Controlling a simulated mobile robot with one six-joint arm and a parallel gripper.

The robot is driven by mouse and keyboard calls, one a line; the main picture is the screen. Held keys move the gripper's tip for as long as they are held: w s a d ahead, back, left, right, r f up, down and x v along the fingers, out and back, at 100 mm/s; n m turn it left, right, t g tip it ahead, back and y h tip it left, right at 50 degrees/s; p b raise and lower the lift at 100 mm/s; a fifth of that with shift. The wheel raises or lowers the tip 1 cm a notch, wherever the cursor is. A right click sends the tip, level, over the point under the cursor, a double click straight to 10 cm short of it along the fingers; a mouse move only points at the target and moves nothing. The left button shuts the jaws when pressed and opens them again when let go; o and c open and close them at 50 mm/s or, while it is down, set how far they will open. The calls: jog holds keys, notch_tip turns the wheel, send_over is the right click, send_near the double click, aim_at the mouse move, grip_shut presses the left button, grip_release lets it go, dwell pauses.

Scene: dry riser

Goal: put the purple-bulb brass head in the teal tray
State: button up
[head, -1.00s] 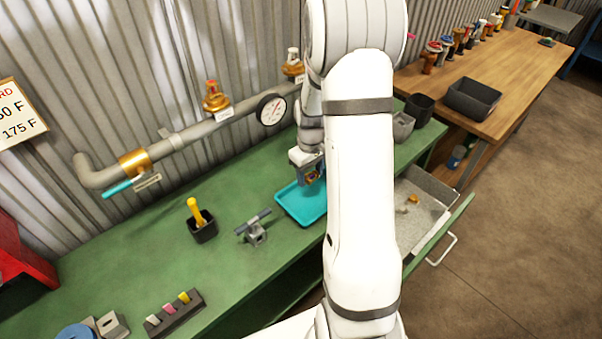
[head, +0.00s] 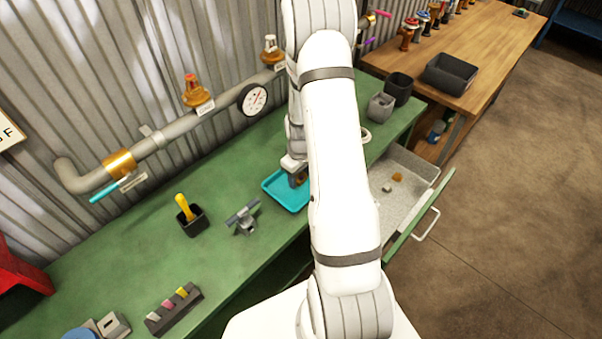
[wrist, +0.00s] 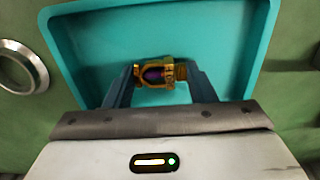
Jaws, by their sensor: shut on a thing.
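The brass head with a purple bulb (wrist: 153,73) lies crosswise between the fingers of my gripper (wrist: 155,80) in the wrist view. My gripper is shut on it, one finger at each end. The teal tray (wrist: 220,22) is right behind and below it in that view. In the head view, my gripper (head: 297,180) is over the teal tray (head: 272,184) on the green bench, and my arm hides the tray's right part. I cannot tell whether the head touches the tray floor.
A grey clamp (head: 243,217) and a black cup with a yellow-handled tool (head: 193,222) stand left of the tray. An open drawer (head: 402,196) holds small pieces at the right. Pipework with a gauge (head: 252,100) runs behind the bench.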

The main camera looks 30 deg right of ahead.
aim_at(300, 179)
jog(key=shift+f, duration=0.2)
jog(key=o, duration=1.1)
jog(key=shift+r, duration=0.15)
notch_tip(300, 179, up, 12)
jog(key=b, duration=0.2)
jog(key=s+a+r+m+t, duration=0.1)
jog(key=s+a+r, duration=0.3)
jog(key=r, duration=0.3)
jog(key=s+a+r+m+t, duration=0.1)
jog(key=s+a+r, duration=0.3)
jog(key=r, duration=0.2)
jog(key=s+a+r, duration=0.2)
jog(key=s, duration=0.2)
jog(key=s+a+r+m+t, duration=0.1)
jog(key=s+r, duration=0.1)
jog(key=s, duration=0.1)
jog(key=s+a+r+m, duration=0.1)
jog(key=s+a, duration=0.1)
jog(key=s, duration=0.2)
jog(key=shift+s+a+r, duration=0.3)
jog(key=shift+s+r, duration=0.05)
jog(key=shift+r, duration=0.05)
